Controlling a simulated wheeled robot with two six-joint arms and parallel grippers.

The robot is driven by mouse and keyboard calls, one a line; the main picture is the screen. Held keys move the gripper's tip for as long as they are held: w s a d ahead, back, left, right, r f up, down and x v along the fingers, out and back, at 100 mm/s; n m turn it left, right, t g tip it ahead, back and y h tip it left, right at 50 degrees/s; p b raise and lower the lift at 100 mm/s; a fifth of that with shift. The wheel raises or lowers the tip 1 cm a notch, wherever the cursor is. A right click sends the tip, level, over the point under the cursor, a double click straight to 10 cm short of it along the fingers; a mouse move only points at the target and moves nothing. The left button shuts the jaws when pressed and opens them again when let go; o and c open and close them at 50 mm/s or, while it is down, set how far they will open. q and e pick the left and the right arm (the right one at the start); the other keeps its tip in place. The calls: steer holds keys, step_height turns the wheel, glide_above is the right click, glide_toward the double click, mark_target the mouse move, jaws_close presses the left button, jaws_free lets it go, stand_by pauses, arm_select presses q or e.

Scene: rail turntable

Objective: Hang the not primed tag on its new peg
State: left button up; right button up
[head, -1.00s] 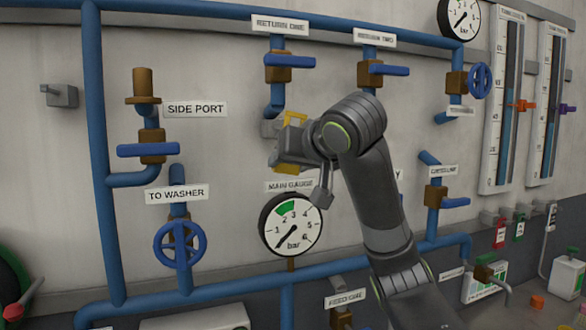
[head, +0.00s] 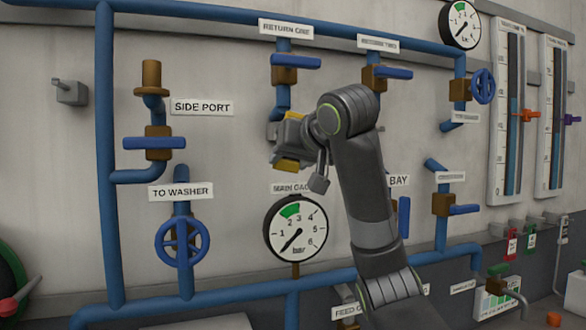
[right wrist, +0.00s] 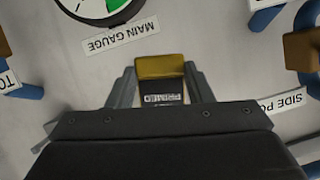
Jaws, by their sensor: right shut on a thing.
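My right gripper (head: 283,148) is in front of the wall panel, above the main gauge and below the RETURN ONE valve. It is shut on a yellow and dark tag (right wrist: 160,68), whose yellow part also shows in the head view (head: 287,165). In the right wrist view the tag sits between the two grey fingers (right wrist: 158,92). My left gripper is out of view.
Blue pipes (head: 107,170) and valve handles stand out from the wall around the gripper. The main gauge (head: 296,230) is just below it. SIDE PORT valve (head: 155,143) is to the left. Red and green tags (head: 511,243) hang at the right. Bare wall lies between the left pipe and the far-left peg.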

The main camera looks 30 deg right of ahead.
steer(key=shift+w+f+b, duration=0.2)
steer(key=shift+w+b, duration=0.1)
steer(key=shift+b, duration=0.45)
steer(key=shift+w+r+p, duration=0.2)
steer(key=shift+p, duration=0.1)
steer(key=shift+d+r+p+x, duration=0.15)
steer(key=shift+p+x, duration=0.25)
steer(key=shift+x, duration=0.55)
steer(key=shift+d+r+p+x, duration=0.15)
steer(key=shift+p+x, duration=0.2)
steer(key=shift+x, duration=0.6)
steer(key=shift+d+r+p+x, duration=0.15)
steer(key=shift+p+x, duration=0.25)
steer(key=shift+x, duration=0.55)
steer(key=shift+w, duration=0.15)
steer(key=o, duration=1)
